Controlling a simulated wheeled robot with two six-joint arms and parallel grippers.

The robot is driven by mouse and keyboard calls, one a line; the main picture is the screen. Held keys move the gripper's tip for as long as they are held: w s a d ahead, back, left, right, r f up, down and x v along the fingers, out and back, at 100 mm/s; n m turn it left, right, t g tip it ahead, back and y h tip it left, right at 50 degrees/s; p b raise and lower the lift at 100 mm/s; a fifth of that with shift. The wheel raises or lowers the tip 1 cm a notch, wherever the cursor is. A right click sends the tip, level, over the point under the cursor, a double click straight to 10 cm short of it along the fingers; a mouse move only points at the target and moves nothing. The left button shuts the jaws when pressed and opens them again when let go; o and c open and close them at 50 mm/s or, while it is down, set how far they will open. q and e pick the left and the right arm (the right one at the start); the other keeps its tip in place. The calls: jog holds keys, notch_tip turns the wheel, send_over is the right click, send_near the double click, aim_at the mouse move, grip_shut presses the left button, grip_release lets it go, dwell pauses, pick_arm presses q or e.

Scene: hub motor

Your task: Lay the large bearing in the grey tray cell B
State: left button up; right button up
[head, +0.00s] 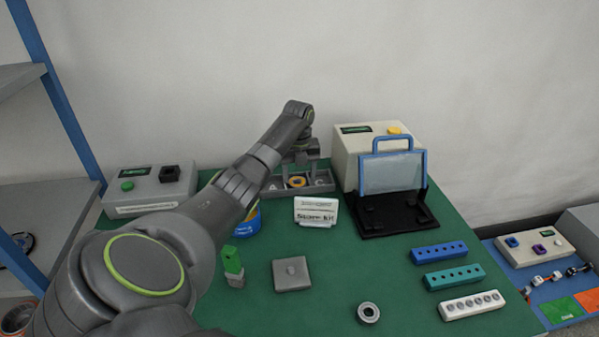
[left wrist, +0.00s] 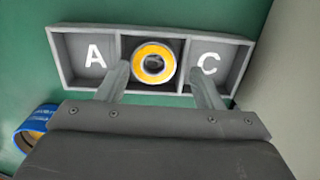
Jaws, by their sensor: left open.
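The grey tray (left wrist: 222,89) has three cells in a row; the outer ones show the letters A and C. The large bearing (left wrist: 154,62), a silver ring with an orange-yellow band and dark centre, lies in the middle cell and covers any letter there. The tray (head: 328,185) and the bearing (head: 297,182) also show in the head view, partly behind my arm. My left gripper (left wrist: 158,78) is open just above the tray, its fingers on the near left and right of the bearing, apart from it. My right gripper is not in view.
A blue and yellow round container (head: 248,222) stands near the tray. A white label sign (head: 316,211), a black stand with a clear guard (head: 395,205), a grey block (head: 291,274), a green piece (head: 232,262) and a grey ring (head: 368,312) occupy the green table.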

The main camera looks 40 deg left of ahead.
pick_arm(q)
jog(key=f, duration=0.1)
jog(key=s+f, duration=0.1)
jog(key=shift+s+d+f+g, duration=0.2)
jog(key=shift+f+g, duration=0.1)
jog(key=shift+w+a+r, duration=0.1)
jog(key=shift+r, duration=0.4)
notch_tip(320, 180, up, 12)
jog(key=a, duration=0.1)
jog(key=shift+w, duration=0.3)
